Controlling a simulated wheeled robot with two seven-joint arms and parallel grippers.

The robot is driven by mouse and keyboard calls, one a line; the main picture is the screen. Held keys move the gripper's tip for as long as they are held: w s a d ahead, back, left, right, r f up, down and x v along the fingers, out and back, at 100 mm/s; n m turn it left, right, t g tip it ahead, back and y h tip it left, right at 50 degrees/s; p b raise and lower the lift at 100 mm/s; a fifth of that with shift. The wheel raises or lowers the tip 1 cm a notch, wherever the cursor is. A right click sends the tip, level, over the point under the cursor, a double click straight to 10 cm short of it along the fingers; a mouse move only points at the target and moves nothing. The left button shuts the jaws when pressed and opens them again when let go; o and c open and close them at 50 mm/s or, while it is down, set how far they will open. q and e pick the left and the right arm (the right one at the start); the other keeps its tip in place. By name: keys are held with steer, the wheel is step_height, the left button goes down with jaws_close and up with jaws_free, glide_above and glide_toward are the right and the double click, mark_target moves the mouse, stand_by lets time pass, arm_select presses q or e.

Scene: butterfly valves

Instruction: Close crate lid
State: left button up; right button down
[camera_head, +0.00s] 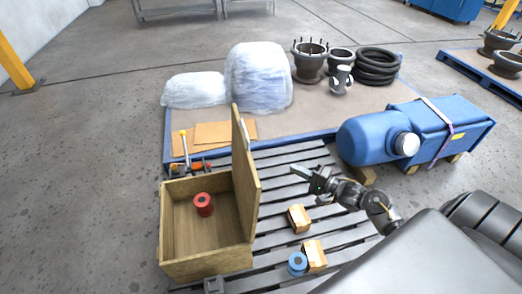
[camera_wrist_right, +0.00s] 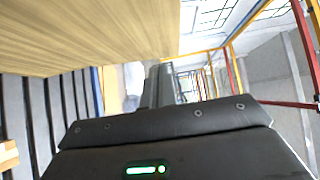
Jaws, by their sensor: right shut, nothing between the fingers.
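A wooden crate (camera_head: 206,266) stands on the dark slatted platform, left of centre in the head view. Its lid (camera_head: 246,178) is open and stands nearly upright on the crate's right side. A red ring-shaped part (camera_head: 203,204) lies inside the crate. My right gripper (camera_head: 300,171) is shut and empty, to the right of the lid and apart from it in the head view. In the right wrist view the wooden lid (camera_wrist_right: 90,35) fills the upper left, close to the gripper (camera_wrist_right: 158,85). My left gripper is not in view.
Two small cardboard boxes (camera_head: 299,218) and a blue ring-shaped part (camera_head: 297,263) lie on the slats (camera_head: 285,180) right of the crate. Behind are plastic-wrapped bundles (camera_head: 258,78) and a blue tank (camera_head: 370,138). Orange-handled tools (camera_head: 198,166) lie behind the crate.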

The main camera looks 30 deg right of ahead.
steer(key=w+a+r+p, duration=0.1)
steer(key=w+a+r, duration=0.1)
steer(key=w+a, duration=0.2)
steer(key=w+a+r+y+p, duration=0.1)
steer(key=w+a+r, duration=0.1)
steer(key=w+a, duration=0.3)
steer(key=shift+w+a+r, duration=0.15)
steer(key=shift+w+r, duration=0.05)
steer(key=shift+r, duration=0.15)
stand_by(0.3)
